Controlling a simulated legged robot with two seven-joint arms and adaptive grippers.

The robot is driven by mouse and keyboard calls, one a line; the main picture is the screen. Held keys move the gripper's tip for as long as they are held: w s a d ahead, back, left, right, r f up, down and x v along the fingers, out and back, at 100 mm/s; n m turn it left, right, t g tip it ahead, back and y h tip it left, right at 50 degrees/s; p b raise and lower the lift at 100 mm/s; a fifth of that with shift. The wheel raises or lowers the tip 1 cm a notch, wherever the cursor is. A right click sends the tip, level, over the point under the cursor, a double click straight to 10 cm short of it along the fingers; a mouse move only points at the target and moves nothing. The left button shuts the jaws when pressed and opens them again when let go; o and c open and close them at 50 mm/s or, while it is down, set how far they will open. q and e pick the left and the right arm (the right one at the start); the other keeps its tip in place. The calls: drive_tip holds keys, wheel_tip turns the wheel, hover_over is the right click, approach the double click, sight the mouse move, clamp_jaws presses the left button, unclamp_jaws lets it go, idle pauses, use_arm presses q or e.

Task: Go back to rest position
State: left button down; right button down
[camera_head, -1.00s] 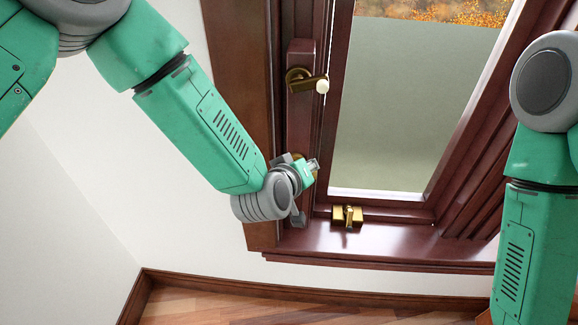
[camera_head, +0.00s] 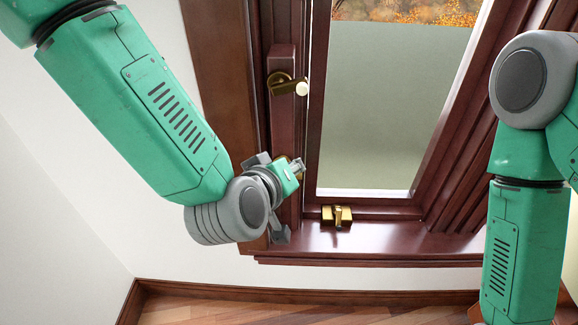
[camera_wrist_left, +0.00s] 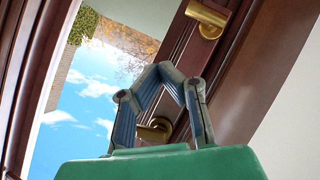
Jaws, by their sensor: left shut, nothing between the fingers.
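My left gripper (camera_head: 298,166) is at the lower left of the window frame in the head view, in front of the dark red wood. It is shut and empty; in the left wrist view its fingertips (camera_wrist_left: 160,70) meet. A brass fitting (camera_wrist_left: 155,130) shows between and behind the fingers there; I cannot tell whether they touch it. A brass handle (camera_head: 284,84) with a pale end is on the frame above the gripper in the head view. My right arm (camera_head: 525,240) hangs at the right edge, and its gripper is out of view.
A brass latch (camera_head: 337,215) sits at the bottom of the window, just above the wooden sill (camera_head: 370,240). The window pane (camera_head: 385,110) is right of the gripper. White wall (camera_head: 60,190) and wooden floor (camera_head: 250,312) are clear to the left and below.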

use_arm(q)
drive_tip(key=s+a+f+m+g+y+b, duration=0.1)
drive_tip(key=s+a+f+g+b, duration=0.45)
drive_tip(key=f, duration=0.75)
drive_tip(key=s+a+f+m+y+b, duration=0.15)
drive_tip(key=s+a+f, duration=0.35)
drive_tip(key=a+f, duration=0.5)
drive_tip(key=s+a+f+m+g+y+b, duration=0.1)
drive_tip(key=s+a+f+g+b, duration=0.1)
drive_tip(key=s+a+f, duration=0.4)
drive_tip(key=s+a+f+m+g+y+b, duration=0.1)
drive_tip(key=s+a+f+g+b, duration=0.2)
drive_tip(key=s+a+f, duration=0.3)
drive_tip(key=s+f+b, duration=0.1)
drive_tip(key=s+f, duration=0.3)
drive_tip(key=s, duration=0.1)
drive_tip(key=shift+d+g+y, duration=0.15)
drive_tip(key=shift+g+y, duration=0.1)
drive_tip(key=shift+w+a, duration=0.15)
drive_tip(key=shift+a, duration=0.05)
